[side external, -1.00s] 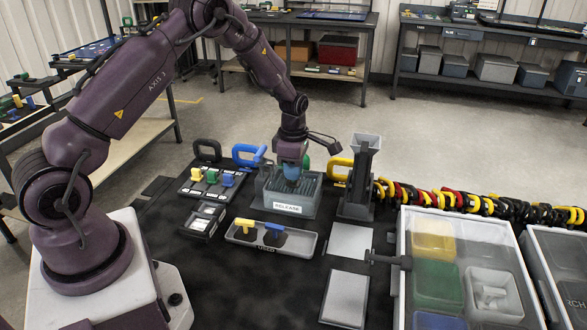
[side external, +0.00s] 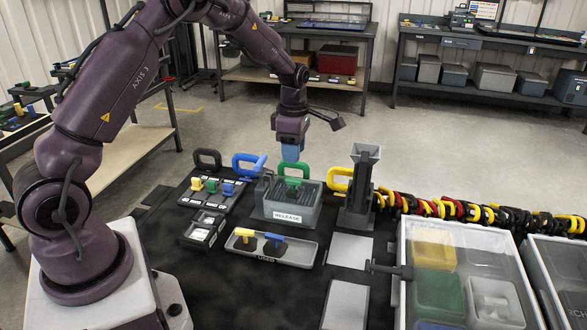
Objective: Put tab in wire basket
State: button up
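My gripper (side external: 290,154) points down above the grey bin labelled RELEASE (side external: 286,217), clear of its rim. A light-blue piece shows at its lower end. I cannot tell whether this is its fingertips or a held tab. A yellow tab (side external: 244,234) and a blue tab (side external: 275,239) are in the long grey tray (side external: 262,257) in front of the bin. More tabs, yellow (side external: 196,184), green (side external: 212,186) and blue (side external: 229,189), stand in a dark rack to the left. The RELEASE bin has dark slats inside. No basket of plain wire can be made out.
A large clear-lidded case (side external: 402,270) stands at the right.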

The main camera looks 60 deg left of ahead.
jog(key=s+d+r+m+t, duration=0.1)
jog(key=s+d+r+m, duration=0.45)
jog(key=r, duration=0.35)
jog(key=s+d+r+m+t, duration=0.2)
jog(key=s+d+r+m, duration=0.2)
jog(key=r+m, duration=0.35)
jog(key=s+d+r+m+t, duration=0.1)
jog(key=s+d+m, duration=0.1)
jog(key=s+m, duration=0.5)
jog(key=s+d+r+m+t, duration=0.1)
jog(key=s+d+m, duration=0.2)
jog(key=s+m, duration=0.4)
jog(key=shift+s+d+r+t, duration=0.2)
jog(key=shift+d+r+t, duration=0.1)
jog(key=shift+d+r, duration=0.1)
jog(key=shift+c, duration=0.4)
